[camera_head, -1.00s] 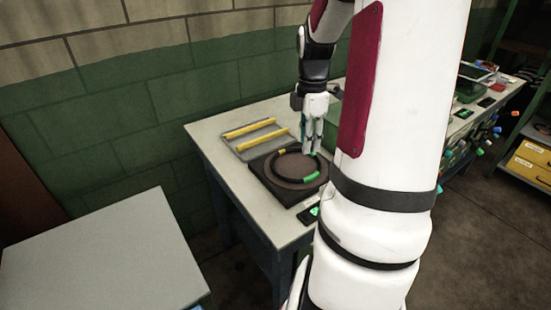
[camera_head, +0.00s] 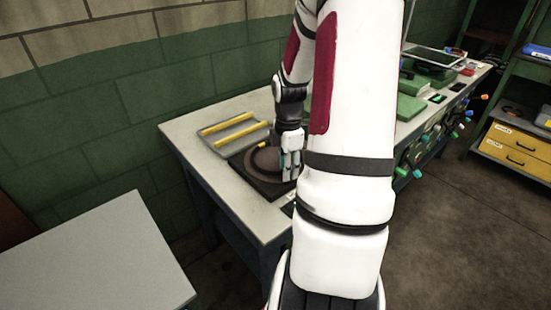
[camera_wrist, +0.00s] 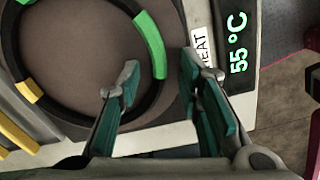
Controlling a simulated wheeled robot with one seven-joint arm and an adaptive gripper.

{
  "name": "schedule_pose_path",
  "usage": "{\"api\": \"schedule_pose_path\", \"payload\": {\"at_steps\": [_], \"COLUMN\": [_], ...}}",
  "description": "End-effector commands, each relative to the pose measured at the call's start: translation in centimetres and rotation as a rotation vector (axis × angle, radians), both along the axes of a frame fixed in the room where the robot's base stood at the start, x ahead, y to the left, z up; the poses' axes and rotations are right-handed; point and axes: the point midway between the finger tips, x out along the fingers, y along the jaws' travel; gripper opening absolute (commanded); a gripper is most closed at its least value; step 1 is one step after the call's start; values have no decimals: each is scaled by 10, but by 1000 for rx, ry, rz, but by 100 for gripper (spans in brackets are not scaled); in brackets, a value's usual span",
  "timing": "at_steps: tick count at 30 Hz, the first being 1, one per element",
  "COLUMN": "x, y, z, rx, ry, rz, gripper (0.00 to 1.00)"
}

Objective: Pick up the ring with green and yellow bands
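The ring (camera_wrist: 148,45) is black with green and yellow bands. It lies on a dark round plate (camera_wrist: 85,45), and its upper edge is cut off in the wrist view. My gripper (camera_wrist: 160,80) is open and empty. In the wrist view its left finger appears over the inside of the ring and its right finger outside, with a green band of the ring between them. I cannot tell how far the fingertips are above the plate. In the head view my gripper (camera_head: 290,172) is low at the plate's right side, and my arm and gripper hide part of the ring.
A grey tray (camera_head: 208,130) with two yellow bars lies behind the heater on the table (camera_head: 180,130). A display reading 55 °C (camera_wrist: 237,45) is right of the plate. Green boxes (camera_head: 408,107) stand farther along the bench. A grey table (camera_head: 90,255) is at lower left.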

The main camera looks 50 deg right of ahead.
Motion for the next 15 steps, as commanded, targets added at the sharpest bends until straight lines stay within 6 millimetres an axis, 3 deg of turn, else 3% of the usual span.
{"api": "schedule_pose_path", "payload": {"at_steps": [7,12,15], "x": [0,0,0], "y": [0,0,0], "z": [-2,-2,-2], "rx": [0,0,0], "ry": [0,0,0], "rz": [0,0,0], "gripper": [32,0,0]}}
